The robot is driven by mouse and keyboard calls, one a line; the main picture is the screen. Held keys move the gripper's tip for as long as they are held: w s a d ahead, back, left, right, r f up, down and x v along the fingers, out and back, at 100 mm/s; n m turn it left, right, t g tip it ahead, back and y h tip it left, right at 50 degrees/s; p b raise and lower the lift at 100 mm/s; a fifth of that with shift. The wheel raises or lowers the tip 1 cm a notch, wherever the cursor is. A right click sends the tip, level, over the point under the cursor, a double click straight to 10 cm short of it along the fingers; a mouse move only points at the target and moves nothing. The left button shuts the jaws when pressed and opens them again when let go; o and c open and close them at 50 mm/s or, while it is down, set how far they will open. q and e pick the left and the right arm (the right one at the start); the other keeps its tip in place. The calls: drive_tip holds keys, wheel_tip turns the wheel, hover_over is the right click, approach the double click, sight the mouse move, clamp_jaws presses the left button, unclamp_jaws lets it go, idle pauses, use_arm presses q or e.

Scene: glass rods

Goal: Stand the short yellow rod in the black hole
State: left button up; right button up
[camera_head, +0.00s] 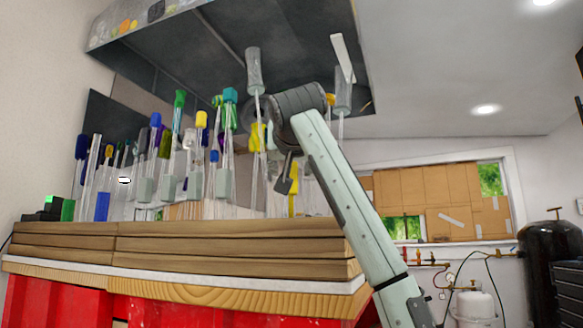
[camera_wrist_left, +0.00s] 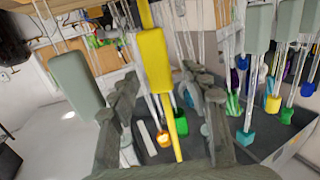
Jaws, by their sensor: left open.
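A yellow rod with a thick yellow block (camera_wrist_left: 153,60) shows between the fingers of my left gripper (camera_wrist_left: 163,88) in the left wrist view. The fingers are apart, one on each side, and I see no clear grip on it. In the head view my left gripper (camera_head: 285,183) points down among the rods above the bench, with a yellow piece (camera_head: 293,203) just below it. Other yellow-tipped rods (camera_head: 201,119) stand to the left, so I cannot be sure which is the short one. The black hole cannot be made out. My right gripper is not in view.
Many upright glass rods with coloured tips and grey blocks (camera_head: 222,183) crowd the wooden bench (camera_head: 200,245). Grey-blocked rods (camera_wrist_left: 76,82) stand close on both sides of the gripper. A dark hood (camera_head: 190,60) hangs above. The room right of the bench is more open.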

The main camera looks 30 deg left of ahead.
use_arm(q)
drive_tip(key=v, duration=1.2)
drive_tip(key=shift+r, duration=0.1)
